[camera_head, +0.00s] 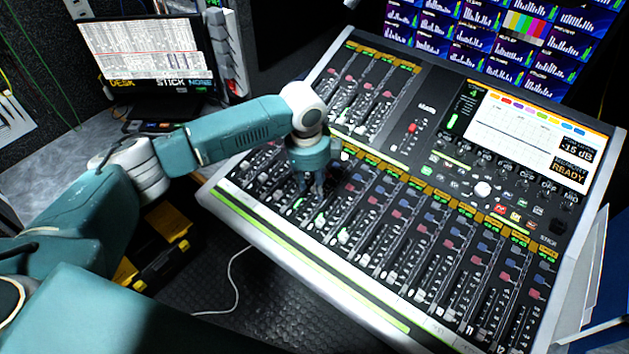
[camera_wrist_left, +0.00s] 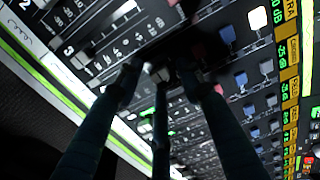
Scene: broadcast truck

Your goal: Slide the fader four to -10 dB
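The mixing console (camera_head: 258,208) has a row of numbered channel strips with light fader caps. My left gripper (camera_head: 312,192) points down over the left part of the lower fader row, around where fader four appears to be. In the left wrist view, the three dark fingers (camera_wrist_left: 158,76) are spread apart, with a pale cap partly visible between their tips. I cannot tell whether they touch it. The number 3 shows on a strip beside them. The fader four cap is largely hidden by the fingers. The console screen (camera_head: 525,130) reads -15 dB and READY. My right gripper is out of view.
Neighbouring fader caps and coloured buttons stand close around the fingers. An upper fader bank (camera_head: 372,92) lies behind my left arm. A monitor (camera_head: 145,60) stands at the back left. A yellow-and-black case (camera_head: 165,240) and a white cable (camera_head: 235,275) are below the console's left edge.

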